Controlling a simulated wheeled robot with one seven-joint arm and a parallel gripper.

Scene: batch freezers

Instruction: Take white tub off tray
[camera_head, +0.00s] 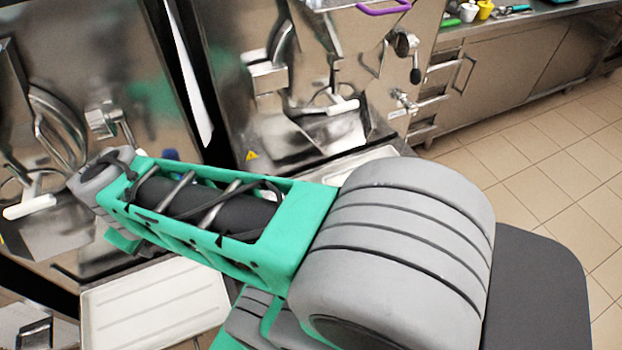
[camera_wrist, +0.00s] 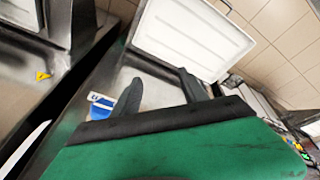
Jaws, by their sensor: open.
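My gripper (camera_wrist: 160,80) shows in the wrist view with its two dark fingers apart and nothing visible between their tips. A white, shallow, rimmed rectangular tray (camera_wrist: 192,38) lies beyond the fingertips. A small blue and white item (camera_wrist: 101,106) shows beside the left finger, partly hidden; I cannot tell what it is. No white tub can be made out for certain on a tray. In the head view, a white ribbed tray (camera_head: 155,308) lies at lower left, and another pale tray (camera_head: 365,159) is partly hidden behind my arm. My gripper cannot be made out there.
Steel batch freezers (camera_head: 300,85) stand close at left and centre, with spouts and handles jutting out. A counter (camera_head: 545,22) at the back right holds a small white container (camera_head: 468,12) and a yellow one (camera_head: 485,9). Tiled floor (camera_head: 560,150) is clear at right.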

